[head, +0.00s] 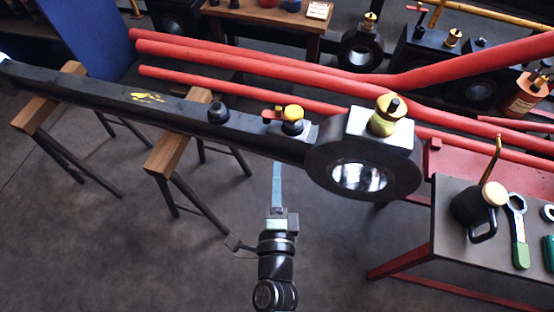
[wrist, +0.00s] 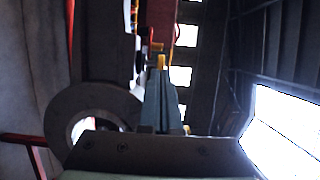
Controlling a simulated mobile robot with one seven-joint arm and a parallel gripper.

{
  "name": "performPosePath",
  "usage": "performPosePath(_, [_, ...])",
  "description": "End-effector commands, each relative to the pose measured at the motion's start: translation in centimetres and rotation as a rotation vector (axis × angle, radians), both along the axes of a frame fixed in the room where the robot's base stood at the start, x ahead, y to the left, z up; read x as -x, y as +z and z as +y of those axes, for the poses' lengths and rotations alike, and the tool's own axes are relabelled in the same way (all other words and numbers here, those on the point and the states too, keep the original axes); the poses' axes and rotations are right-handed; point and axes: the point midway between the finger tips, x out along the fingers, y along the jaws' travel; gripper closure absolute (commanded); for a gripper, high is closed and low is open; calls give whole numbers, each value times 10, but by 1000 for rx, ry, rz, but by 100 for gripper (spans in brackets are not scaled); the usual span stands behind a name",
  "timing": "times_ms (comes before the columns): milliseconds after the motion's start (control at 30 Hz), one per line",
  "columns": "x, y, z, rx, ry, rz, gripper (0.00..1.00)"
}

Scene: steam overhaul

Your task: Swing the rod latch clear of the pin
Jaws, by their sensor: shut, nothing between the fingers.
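The long black rod (head: 170,112) lies across wooden-topped trestles, with a round eye (head: 321,167) at its right end. On the rod, just left of the eye, is a small red latch piece (head: 269,116) beside a yellow knob (head: 293,113) on a black base. A black domed stud (head: 218,112) stands farther left; I cannot tell which part is the pin. My gripper (head: 278,168) is shut and empty, its slim blue-grey fingers reaching up to the rod's near edge, below the latch in the picture. In the wrist view the fingers (wrist: 162,80) are together; the eye shows left (wrist: 60,115).
A brass-topped cup (head: 387,118) stands on the eye. Red pipes (head: 240,62) run behind the rod. A bench (head: 450,225) at right holds an oil can (head: 470,208) and a green-handled wrench (head: 519,235). Trestles (head: 165,155) stand left; the floor in front is clear.

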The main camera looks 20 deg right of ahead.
Motion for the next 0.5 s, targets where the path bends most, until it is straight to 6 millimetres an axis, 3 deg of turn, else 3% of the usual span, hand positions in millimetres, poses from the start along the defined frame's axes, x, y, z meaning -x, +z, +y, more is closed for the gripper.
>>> performPosePath(500, [3, -8, 1, -2, -11, 0, 100])
